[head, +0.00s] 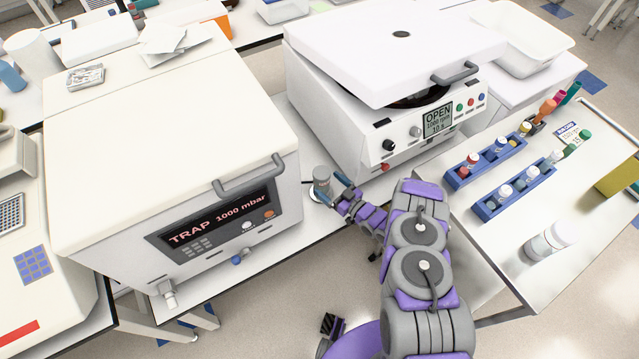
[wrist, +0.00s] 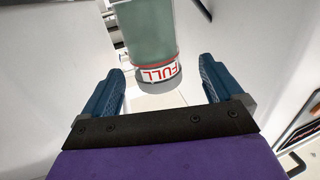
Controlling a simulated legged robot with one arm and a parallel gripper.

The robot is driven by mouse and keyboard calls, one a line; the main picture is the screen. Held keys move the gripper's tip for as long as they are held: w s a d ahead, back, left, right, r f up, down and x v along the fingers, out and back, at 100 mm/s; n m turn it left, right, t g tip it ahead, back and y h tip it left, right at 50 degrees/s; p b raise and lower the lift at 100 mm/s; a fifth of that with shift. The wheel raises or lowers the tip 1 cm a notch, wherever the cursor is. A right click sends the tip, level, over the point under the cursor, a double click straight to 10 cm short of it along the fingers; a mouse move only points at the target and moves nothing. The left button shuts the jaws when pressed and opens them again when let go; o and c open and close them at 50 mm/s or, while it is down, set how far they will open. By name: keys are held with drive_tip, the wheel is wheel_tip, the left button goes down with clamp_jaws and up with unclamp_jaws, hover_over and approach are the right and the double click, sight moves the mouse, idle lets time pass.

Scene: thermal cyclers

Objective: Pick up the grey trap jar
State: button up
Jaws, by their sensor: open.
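The grey trap jar (head: 321,181) stands upright between the trap machine and the centrifuge in the head view. In the wrist view the jar (wrist: 152,48) is a grey-green cylinder with a red and white band reading "FULL" and a grey end. My gripper (head: 328,190) is open at the jar, one finger to each side of it. In the wrist view my gripper (wrist: 165,82) has both blue fingers apart, with the jar ahead and between them. Neither finger clearly touches the jar. The jar's far end is cut off by the wrist frame.
The white trap machine (head: 165,130) reading "1000 mbar" stands close on the left. The centrifuge (head: 350,115), its screen reading "OPEN", stands close on the right. A side table (head: 500,245) at right holds blue tube racks (head: 515,192) and a white-capped bottle (head: 548,243).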

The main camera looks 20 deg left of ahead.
sight(317, 174)
drive_tip(key=shift+w+a, duration=0.3)
drive_tip(key=shift+a, duration=0.25)
drive_tip(key=shift+w+r+b, duration=0.15)
drive_tip(key=shift+w+b, duration=0.2)
drive_tip(key=shift+b, duration=0.05)
drive_tip(key=x, duration=0.2)
drive_tip(key=b+x, duration=0.1)
drive_tip(key=x, duration=0.1)
drive_tip(key=b+x, duration=0.1)
drive_tip(key=x, duration=0.1)
drive_tip(key=shift+s+f, duration=0.15)
drive_tip(key=shift+f, duration=0.15)
drive_tip(key=shift+d+r, duration=0.15)
drive_tip(key=shift+d, duration=0.2)
drive_tip(key=shift+c, duration=0.2)
drive_tip(key=shift+d, duration=0.25)
drive_tip(key=c, duration=0.3)
drive_tip(key=shift+a, duration=0.35)
drive_tip(key=c, duration=0.6)
drive_tip(key=shift+s, duration=0.1)
drive_tip(key=c, duration=0.3)
